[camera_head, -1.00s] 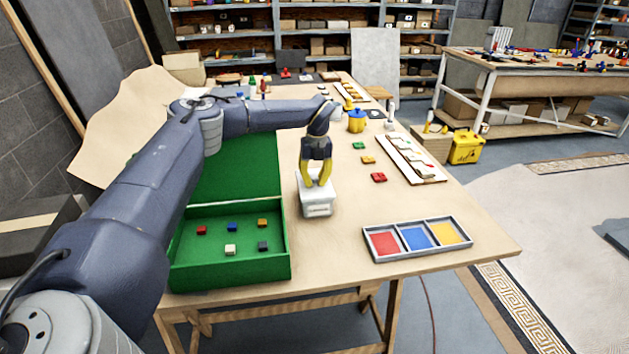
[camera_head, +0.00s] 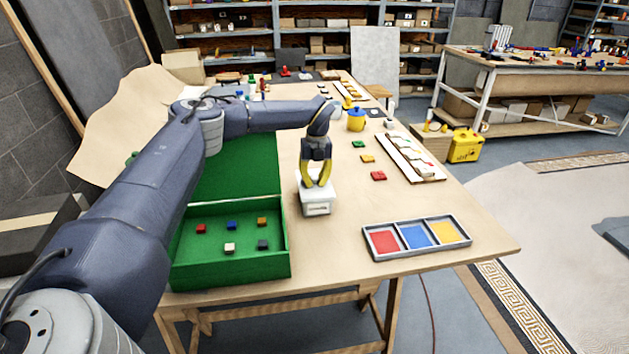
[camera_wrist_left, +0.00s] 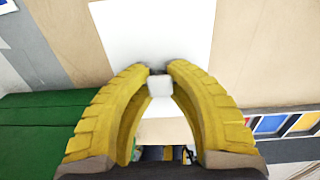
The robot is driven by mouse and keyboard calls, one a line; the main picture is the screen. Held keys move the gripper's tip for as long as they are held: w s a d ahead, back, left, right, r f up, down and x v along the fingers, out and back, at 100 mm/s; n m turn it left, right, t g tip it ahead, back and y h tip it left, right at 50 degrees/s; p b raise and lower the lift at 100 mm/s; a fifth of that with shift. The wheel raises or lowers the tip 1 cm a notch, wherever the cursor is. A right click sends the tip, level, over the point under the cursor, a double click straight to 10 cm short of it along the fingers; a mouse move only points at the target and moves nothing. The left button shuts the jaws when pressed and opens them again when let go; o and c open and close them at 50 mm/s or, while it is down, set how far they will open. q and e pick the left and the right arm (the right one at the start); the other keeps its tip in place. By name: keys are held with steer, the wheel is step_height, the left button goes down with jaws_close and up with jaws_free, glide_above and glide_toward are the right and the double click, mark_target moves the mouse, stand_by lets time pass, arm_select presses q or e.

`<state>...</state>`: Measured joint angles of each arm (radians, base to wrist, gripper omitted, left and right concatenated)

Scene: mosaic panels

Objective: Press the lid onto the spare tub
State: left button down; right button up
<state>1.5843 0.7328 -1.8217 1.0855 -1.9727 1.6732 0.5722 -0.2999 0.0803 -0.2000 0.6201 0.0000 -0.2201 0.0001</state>
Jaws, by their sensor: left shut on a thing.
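The spare tub (camera_head: 317,208) is a small white box on the wooden table, right of the green case. A flat white lid (camera_wrist_left: 150,30) fills the upper middle of the left wrist view, with a small white knob (camera_wrist_left: 160,86) on it. My left gripper (camera_head: 317,184) is directly above the tub, pointing down. Its yellow fingers (camera_wrist_left: 160,72) are shut on the knob. In the head view the fingers partly cover the lid, and I cannot tell whether it is fully seated on the tub. My right gripper is not in view.
The open green case (camera_head: 281,268) holds several small blocks, left of the tub. A grey tray (camera_head: 372,256) with red, blue and yellow compartments lies to the right. Loose green, yellow and red tiles (camera_head: 378,176) and a yellow pot (camera_head: 356,121) stand farther back. Bare table surrounds the tub's right side.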

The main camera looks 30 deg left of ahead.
arm_select(q)
steer(key=c, duration=1.2)
jaws_free()
steer(key=shift+s+f, duration=0.1)
steer(key=shift+o, duration=0.4)
steer(key=o, duration=0.4)
steer(key=shift+r, duration=3.55)
